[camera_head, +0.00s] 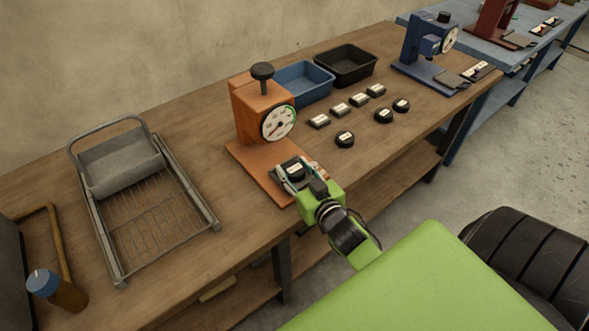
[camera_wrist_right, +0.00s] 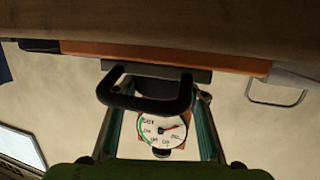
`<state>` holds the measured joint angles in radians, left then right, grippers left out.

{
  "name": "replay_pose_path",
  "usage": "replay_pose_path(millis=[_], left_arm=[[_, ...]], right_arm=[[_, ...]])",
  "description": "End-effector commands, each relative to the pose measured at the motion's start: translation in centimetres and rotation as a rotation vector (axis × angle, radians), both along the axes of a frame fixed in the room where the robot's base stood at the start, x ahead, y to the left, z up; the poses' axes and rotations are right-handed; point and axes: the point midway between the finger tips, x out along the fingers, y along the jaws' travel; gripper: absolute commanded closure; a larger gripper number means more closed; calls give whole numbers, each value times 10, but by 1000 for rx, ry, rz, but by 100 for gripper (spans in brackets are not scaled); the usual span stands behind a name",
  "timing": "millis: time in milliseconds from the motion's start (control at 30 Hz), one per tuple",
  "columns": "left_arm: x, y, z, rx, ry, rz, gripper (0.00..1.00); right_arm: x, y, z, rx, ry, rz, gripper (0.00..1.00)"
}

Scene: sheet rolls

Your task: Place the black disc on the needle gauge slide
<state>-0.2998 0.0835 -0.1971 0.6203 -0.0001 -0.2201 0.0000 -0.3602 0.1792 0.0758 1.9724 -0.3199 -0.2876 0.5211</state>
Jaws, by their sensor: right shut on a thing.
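The orange needle gauge (camera_head: 262,107) stands on the bench, its white dial (camera_head: 278,123) facing front; the dial also shows upside down in the right wrist view (camera_wrist_right: 160,133). The black disc (camera_head: 296,171), with a pale label on top, sits at the slide on the gauge's front base. The slide's dark plate (camera_wrist_right: 155,69) and black looped handle (camera_wrist_right: 146,103) show in the wrist view. My right gripper (camera_head: 301,176) is at the front of the base, its fingers either side of the handle, apparently shut on it. The fingers partly hide the slide. My left gripper is out of view.
Several black discs (camera_head: 345,139) and labelled blocks (camera_head: 319,121) lie right of the gauge. Blue (camera_head: 304,99) and black (camera_head: 374,66) trays stand behind. A wire rack with a roll (camera_head: 119,166) is at left. A blue gauge (camera_head: 419,48) stands at the far right.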

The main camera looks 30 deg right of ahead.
Motion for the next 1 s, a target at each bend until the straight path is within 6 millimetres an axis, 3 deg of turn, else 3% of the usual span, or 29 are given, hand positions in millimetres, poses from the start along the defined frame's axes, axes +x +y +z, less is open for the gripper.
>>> replay_pose_path(millis=[367,400,433,833,1000], left_arm=[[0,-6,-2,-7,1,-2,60],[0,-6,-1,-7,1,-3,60],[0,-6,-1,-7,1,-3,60],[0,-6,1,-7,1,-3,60],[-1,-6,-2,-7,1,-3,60]], right_arm=[[0,0,-4,1,-3,0,82],[0,0,-3,1,-2,0,50],[0,0,-3,1,-2,0,43],[0,0,2,0,-2,0,43],[-23,3,2,2,1,0,43]])
